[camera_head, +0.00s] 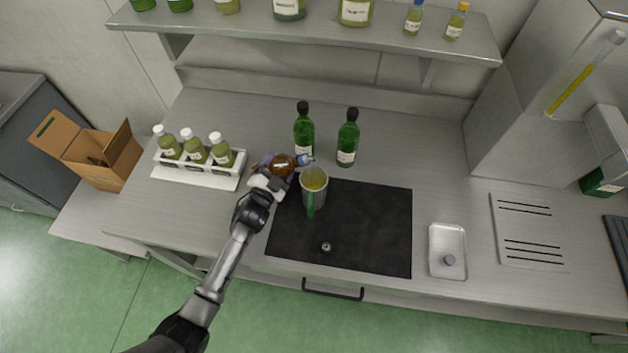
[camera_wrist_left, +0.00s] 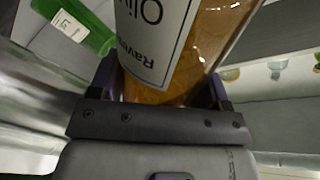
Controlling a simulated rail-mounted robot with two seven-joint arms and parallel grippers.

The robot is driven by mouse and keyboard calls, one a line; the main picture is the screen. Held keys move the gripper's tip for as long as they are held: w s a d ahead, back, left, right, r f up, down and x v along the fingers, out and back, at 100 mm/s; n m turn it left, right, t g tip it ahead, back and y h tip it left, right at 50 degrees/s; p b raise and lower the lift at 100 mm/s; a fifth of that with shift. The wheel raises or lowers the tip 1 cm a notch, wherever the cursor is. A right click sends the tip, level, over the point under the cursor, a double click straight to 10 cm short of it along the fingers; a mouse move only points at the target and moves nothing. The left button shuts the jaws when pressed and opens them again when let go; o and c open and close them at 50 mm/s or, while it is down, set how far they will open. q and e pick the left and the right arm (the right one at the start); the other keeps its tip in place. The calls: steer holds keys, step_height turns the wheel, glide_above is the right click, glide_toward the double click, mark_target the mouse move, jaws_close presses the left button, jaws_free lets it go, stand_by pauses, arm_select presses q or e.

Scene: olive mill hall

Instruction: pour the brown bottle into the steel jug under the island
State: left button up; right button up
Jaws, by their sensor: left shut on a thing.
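My left gripper (camera_head: 270,182) is shut on the brown bottle (camera_head: 283,165), which is tilted with its bluish neck end toward the steel jug (camera_head: 314,186). In the left wrist view the amber bottle (camera_wrist_left: 205,50) fills the space between the fingers, its white label partly readable. The jug has a green handle and stands on the upper left part of a black mat (camera_head: 370,235). Yellow-green liquid shows inside the jug. The bottle's mouth is close to the jug's rim; I cannot tell whether liquid is flowing. My right gripper is not in view.
Two green bottles (camera_head: 347,140) stand just behind the jug. A white rack (camera_head: 197,176) with three white-capped bottles is at left, near a cardboard box (camera_head: 95,155). A small white tray (camera_head: 446,250) lies right of the mat. A shelf (camera_head: 320,36) with bottles overhangs the back.

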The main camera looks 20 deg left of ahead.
arm_select(q)
steer(key=shift+w+a+r+m, duration=0.15)
steer(key=shift+a+r+m, duration=0.25)
steer(key=shift+m, duration=0.4)
steer(key=shift+a+r+m, duration=0.15)
steer(key=shift+r+m, duration=0.1)
steer(key=shift+m, duration=0.25)
stand_by(0.4)
steer(key=shift+a+r, duration=0.1)
steer(key=shift+r, duration=0.1)
stand_by(0.4)
